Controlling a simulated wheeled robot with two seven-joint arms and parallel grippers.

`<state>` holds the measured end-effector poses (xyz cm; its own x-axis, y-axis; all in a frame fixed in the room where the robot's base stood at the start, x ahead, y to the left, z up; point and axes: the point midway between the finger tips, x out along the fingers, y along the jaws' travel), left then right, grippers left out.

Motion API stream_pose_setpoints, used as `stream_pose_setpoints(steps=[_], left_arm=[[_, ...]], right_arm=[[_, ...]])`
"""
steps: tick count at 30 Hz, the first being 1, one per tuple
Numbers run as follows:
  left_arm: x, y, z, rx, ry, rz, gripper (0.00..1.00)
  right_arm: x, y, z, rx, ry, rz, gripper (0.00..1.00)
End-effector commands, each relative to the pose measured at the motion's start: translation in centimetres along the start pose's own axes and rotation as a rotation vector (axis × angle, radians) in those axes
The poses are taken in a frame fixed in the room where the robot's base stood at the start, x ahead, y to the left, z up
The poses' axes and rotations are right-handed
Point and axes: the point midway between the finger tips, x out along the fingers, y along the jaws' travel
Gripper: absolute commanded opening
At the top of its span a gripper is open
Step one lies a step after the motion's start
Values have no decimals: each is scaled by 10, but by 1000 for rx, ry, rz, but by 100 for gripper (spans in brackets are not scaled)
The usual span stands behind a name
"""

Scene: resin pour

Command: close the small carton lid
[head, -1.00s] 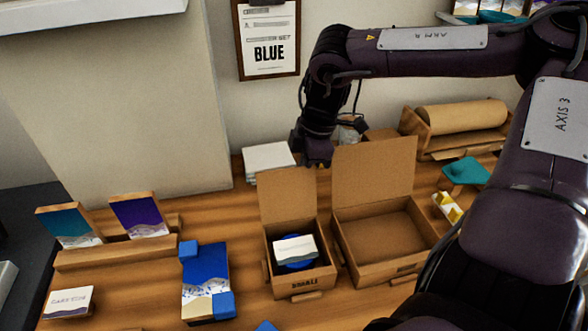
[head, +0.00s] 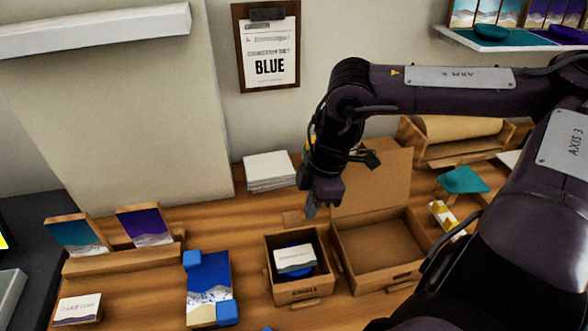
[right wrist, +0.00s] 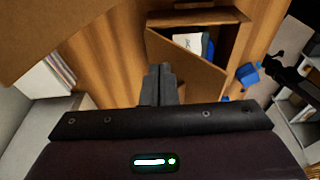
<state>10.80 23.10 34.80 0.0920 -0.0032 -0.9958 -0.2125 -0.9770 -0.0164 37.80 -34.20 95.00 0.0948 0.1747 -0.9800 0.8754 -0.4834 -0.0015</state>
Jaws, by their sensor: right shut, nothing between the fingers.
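The small carton (head: 297,291) stands open on the wooden bench, with a white card (head: 295,258) over something blue inside. Its lid (right wrist: 190,64) is a brown flap that hides part of the carton's inside in the right wrist view. In the head view the lid is strongly foreshortened and partly hidden by my gripper. My right gripper (head: 311,211) is shut and empty at the carton's back edge, close to the lid; I cannot tell whether they touch. A dark mechanical part at the right wrist view's right edge may be my left gripper; its jaws are unclear.
A larger open carton (head: 385,277) stands just right of the small one, its lid upright. A white stack (head: 270,171) lies behind. A paper roll holder (head: 460,150) stands at the back right.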

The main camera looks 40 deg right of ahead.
Motion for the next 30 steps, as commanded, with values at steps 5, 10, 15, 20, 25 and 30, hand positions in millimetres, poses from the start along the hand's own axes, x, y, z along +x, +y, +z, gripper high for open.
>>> stream_pose_setpoints(steps=[5,10,15,20,25,30], left_arm=[[1,0,0,0,0,0,36],[1,0,0,0,0,0,36],[-11,0,-1,0,0,0,36],[-29,0,-2,0,0,1,36],[-46,0,-4,1,0,1,36],[-64,0,-6,1,0,1,36]], right_arm=[[0,1,0,0,-1,2,0],[0,2,0,0,-1,2,0],[-13,2,-2,0,0,2,0],[-33,2,-7,0,0,2,0],[-53,1,-10,0,-1,1,0],[-73,1,-14,1,-1,2,0]])
